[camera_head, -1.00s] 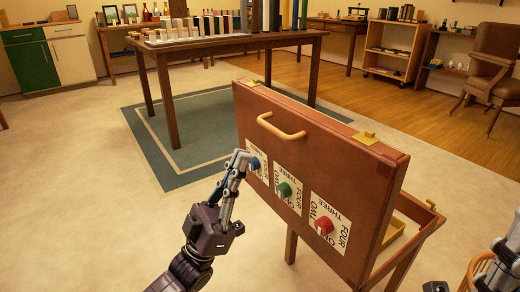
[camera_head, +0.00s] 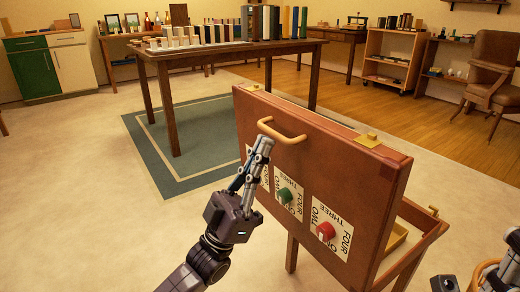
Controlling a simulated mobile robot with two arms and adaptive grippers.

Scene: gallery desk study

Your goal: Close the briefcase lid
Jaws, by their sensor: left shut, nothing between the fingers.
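The brown briefcase lid (camera_head: 330,175) stands upright, its outer face towards me, with a tan handle (camera_head: 282,131) near its top edge. Green (camera_head: 284,195) and red (camera_head: 326,231) dials sit on white labelled plates on this face. The open briefcase body (camera_head: 425,222) shows partly behind the lid at the right. My left gripper (camera_head: 262,146) is shut and empty, its fingers pointing up in front of the lid's left part, just below the handle. I cannot tell whether it touches the lid. My right arm (camera_head: 508,262) shows only partly at the lower right corner; its fingers are not clear.
The briefcase rests on a wooden stand with a leg (camera_head: 292,252) showing. A long brown table (camera_head: 225,52) with rows of blocks and books stands behind on a green rug (camera_head: 160,160). The floor to the left is clear. A brown chair (camera_head: 494,66) is at the far right.

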